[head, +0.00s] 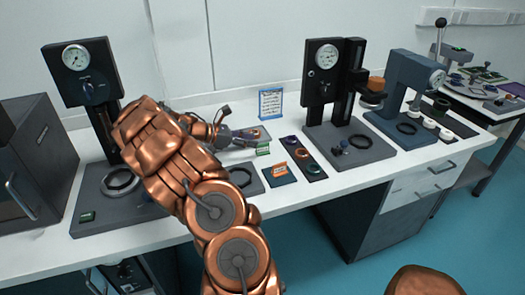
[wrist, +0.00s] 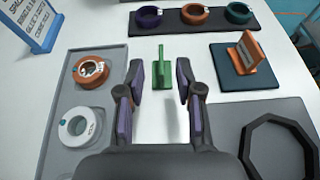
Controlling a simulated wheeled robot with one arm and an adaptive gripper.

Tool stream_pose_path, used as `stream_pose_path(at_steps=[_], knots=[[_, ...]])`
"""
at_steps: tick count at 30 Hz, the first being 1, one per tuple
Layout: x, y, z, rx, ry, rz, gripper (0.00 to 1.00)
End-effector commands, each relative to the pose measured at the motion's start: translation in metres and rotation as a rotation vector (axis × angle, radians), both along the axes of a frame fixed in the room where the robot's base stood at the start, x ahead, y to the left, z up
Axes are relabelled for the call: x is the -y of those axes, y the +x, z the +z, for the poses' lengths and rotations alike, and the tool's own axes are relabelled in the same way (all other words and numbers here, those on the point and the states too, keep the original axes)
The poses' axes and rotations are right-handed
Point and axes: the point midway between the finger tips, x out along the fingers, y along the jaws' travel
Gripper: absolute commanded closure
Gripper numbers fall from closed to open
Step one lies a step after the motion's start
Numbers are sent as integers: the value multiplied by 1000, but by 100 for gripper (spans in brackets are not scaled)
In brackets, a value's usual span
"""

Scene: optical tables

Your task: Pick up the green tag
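The green tag (wrist: 161,70) stands upright on the white bench top in the wrist view, with a flat foot toward me. In the head view the green tag (head: 263,151) shows just beside my gripper (head: 252,138). My gripper (wrist: 160,85) is open and empty in the wrist view, its two purple-padded fingers spread wide. The tag lies between and slightly beyond the fingertips, with clear gaps on both sides. I cannot tell the exact height of the fingertips above the bench.
An orange tag (wrist: 245,50) stands on a dark teal pad (wrist: 230,80) to the right. A dark strip (wrist: 175,20) with purple, orange and teal rings lies behind. A grey tray (wrist: 62,160) with orange and white rings is at left. Gauge stands (head: 321,84) rise from the bench.

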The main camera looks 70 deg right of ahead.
Motion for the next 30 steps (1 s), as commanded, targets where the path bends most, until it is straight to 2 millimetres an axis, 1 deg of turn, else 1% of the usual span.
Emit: stream_pose_path(at_steps=[1,5,12,16,26,30], knots=[[3,-5,-1,-1,0,-2,65],[7,-11,-5,-2,0,-3,65],[23,-31,-20,0,0,-4,65],[30,-40,-25,0,-1,-4,65],[33,-42,-28,1,-1,-3,65],[33,-42,-28,1,-1,-3,78]])
